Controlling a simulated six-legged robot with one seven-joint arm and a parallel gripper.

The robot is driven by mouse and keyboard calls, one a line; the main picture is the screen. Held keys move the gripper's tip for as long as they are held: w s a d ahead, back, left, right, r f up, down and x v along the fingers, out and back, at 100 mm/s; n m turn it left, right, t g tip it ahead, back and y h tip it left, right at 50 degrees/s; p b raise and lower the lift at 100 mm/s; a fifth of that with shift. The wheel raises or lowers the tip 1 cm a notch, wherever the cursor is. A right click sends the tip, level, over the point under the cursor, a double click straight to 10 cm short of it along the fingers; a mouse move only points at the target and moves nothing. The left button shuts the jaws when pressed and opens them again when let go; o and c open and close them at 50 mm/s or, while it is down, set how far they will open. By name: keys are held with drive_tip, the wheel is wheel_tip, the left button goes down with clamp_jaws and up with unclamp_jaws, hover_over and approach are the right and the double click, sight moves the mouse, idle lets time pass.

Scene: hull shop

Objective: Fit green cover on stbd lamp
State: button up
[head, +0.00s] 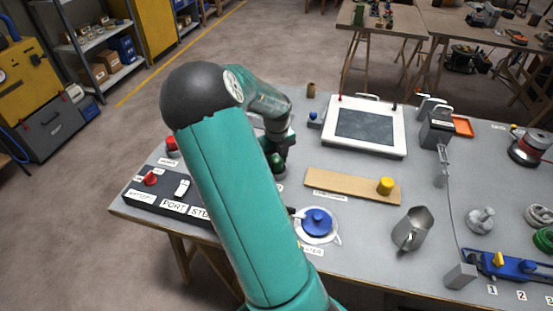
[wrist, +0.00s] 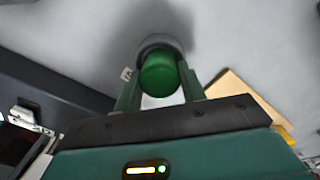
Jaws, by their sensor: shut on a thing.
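The green cover (wrist: 160,74) is a dark green rounded cap between my gripper's fingers in the wrist view. It also shows in the head view (head: 277,160), partly hidden by my arm. My gripper (wrist: 158,92) is shut on it. A pale grey round base (wrist: 160,43) shows just beyond the cover, over the grey bench; it looks like the lamp's base. The cover hides most of it, and I cannot tell whether the two touch. A label beside it is only partly visible. A red cap (head: 172,144) stands left of my arm.
A dark switch panel (head: 150,197) labelled PORT lies at the bench's left edge. A wooden strip (head: 340,185) with a yellow knob (head: 385,186) lies right of my gripper. A blue-lidded dish (head: 317,223) and metal jug (head: 412,229) stand nearer. A white-framed screen (head: 365,126) stands behind.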

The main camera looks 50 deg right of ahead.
drive_tip(key=shift+f, duration=0.3)
drive_tip(key=o, duration=1.4)
drive_tip(key=shift+r, duration=4.05)
